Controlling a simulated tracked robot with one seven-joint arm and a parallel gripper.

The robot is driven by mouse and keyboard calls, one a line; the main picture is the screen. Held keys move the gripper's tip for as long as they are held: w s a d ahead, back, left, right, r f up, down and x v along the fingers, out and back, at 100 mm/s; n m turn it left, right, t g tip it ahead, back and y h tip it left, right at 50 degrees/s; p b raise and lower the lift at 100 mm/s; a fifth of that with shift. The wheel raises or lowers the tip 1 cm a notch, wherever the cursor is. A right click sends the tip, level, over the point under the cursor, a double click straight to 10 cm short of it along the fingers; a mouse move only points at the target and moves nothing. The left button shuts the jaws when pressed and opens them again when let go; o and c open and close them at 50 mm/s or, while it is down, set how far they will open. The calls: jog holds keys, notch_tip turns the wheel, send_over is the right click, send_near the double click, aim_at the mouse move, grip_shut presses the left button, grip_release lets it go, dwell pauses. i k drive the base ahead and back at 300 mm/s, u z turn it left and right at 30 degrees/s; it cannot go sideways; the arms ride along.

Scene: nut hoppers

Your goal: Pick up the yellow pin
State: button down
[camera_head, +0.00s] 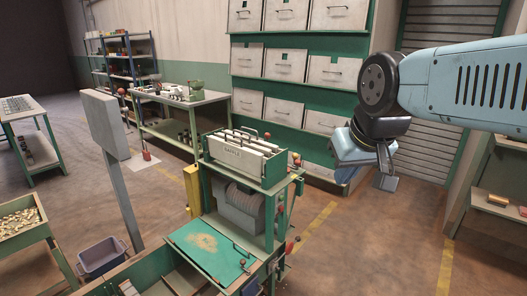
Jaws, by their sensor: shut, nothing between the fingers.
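I cannot make out a yellow pin with certainty anywhere in the head view. A tall yellow part (193,190) stands at the left side of the green machine, but it looks like a guard or post. My gripper (372,181) hangs at the end of my blue arm at the right, in the air in front of the drawers and shutter. It is shut and holds nothing. It is well apart from the machine.
The green machine (205,170) carries a rack of upright plates and has several small red knobs. A grey post with a panel (105,124), a blue-grey bin (102,259) and a nut tray (20,224) stand at left. Floor (365,255) at right is clear.

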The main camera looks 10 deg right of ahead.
aim_at(295, 156)
jog(key=z, duration=0.05)
jog(key=k, duration=0.35)
jog(key=z, duration=0.25)
jog(key=i, duration=1.4)
jog(key=u, duration=0.55)
